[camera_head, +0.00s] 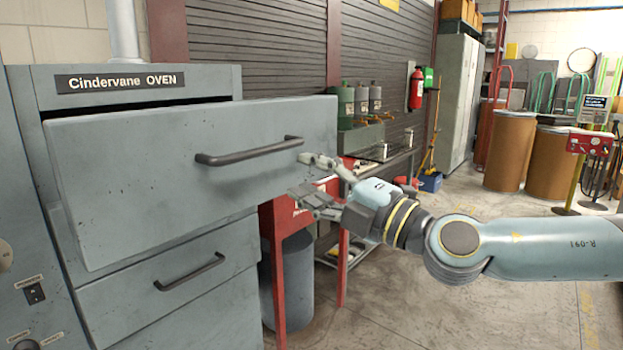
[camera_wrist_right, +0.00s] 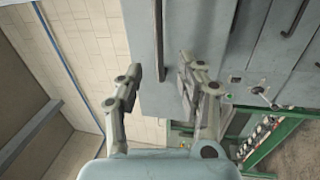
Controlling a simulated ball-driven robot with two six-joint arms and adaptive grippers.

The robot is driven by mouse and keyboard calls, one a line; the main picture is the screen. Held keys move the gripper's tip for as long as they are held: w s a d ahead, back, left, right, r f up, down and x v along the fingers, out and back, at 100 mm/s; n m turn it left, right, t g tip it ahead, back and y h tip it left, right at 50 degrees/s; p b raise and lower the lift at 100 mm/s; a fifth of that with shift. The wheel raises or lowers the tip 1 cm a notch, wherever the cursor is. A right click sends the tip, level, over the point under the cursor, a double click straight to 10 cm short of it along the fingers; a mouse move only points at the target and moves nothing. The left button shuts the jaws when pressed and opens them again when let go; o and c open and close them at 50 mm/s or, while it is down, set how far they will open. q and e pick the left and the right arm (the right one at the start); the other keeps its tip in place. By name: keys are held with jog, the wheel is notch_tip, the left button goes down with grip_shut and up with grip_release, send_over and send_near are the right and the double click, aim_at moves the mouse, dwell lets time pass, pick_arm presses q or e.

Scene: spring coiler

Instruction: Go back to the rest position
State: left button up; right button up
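The grey Cindervane oven (camera_head: 215,80) stands at the left in the head view. Its upper drawer (camera_head: 130,190) stands out from the body, with a dark gap along its top. The drawer's dark bar handle (camera_head: 250,150) is free of my fingers. My right gripper (camera_head: 299,175) is open and empty, just right of the handle's right end. In the right wrist view my right gripper (camera_wrist_right: 158,80) has its fingers spread, with a dark handle bar (camera_wrist_right: 159,35) lined up between them, beyond the tips. My left gripper is not in view.
A closed lower drawer (camera_head: 170,285) sits below. A red stand (camera_head: 282,270) and a grey bin (camera_head: 300,280) are under and behind my right gripper. A workbench (camera_head: 385,165) stands behind it. The floor at the lower right is clear.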

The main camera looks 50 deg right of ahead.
dwell(0.4)
jog(key=d+f+m+g+h+b, duration=0.25)
jog(key=d+f+m, duration=0.2)
jog(key=f, duration=0.65)
jog(key=d+f+m+g+h+b, duration=0.2)
jog(key=d+f+m+h, duration=0.15)
jog(key=d+f, duration=0.45)
jog(key=s+f+m+g+h+b, duration=0.1)
jog(key=s+f+m+g, duration=0.15)
jog(key=f, duration=0.85)
jog(key=s+f+m+g+h+b, duration=0.15)
jog(key=s+f, duration=0.25)
jog(key=f, duration=0.7)
jog(key=s+a+f+m+g+y+b, duration=0.1)
jog(key=s+a+f+m+g+y, duration=0.2)
jog(key=s+f, duration=0.6)
jog(key=s+a+f+m+g, duration=0.1)
jog(key=s+a+f+g, duration=0.35)
jog(key=f, duration=0.85)
jog(key=s+a+f+m+g+y, duration=0.1)
jog(key=s+a+f, duration=0.3)
jog(key=s, duration=0.5)
jog(key=s+a+f+m+g+y, duration=0.1)
jog(key=s+a+f, duration=0.4)
jog(key=s, duration=0.5)
jog(key=shift+a+g+y, duration=0.65)
jog(key=shift+a+g, duration=0.05)
jog(key=shift+a, duration=0.25)
